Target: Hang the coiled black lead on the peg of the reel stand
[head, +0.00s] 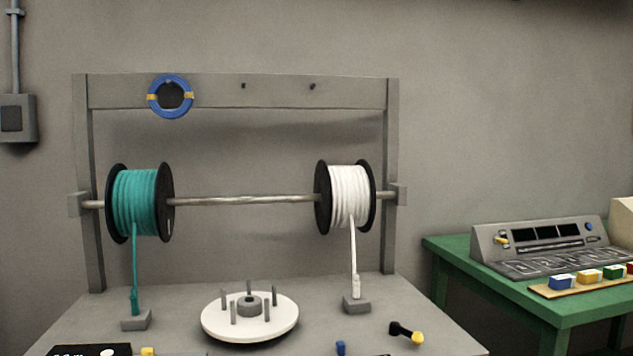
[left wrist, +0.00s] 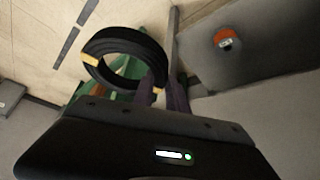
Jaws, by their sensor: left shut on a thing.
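The coiled black lead (left wrist: 108,45) with yellow ties shows in the left wrist view. My left gripper (left wrist: 165,92) is shut on its lower right side and the ring sticks out beyond the fingers. The fingers are dark and partly hidden by the gripper body. The head view shows neither the black lead nor either gripper. The reel stand (head: 215,94) is in the head view. Its top board carries two bare dark pegs, a middle peg (head: 243,86) and a right peg (head: 312,87). A blue coil (head: 152,104) with yellow ties hangs at the board's left.
A teal reel (head: 138,200) and a white reel (head: 348,195) sit on the stand's rod. A white disc with upright pins (head: 250,330) stands on the grey bench. A green table (head: 450,247) with a console (head: 540,238) is at right. The space before the top board is clear.

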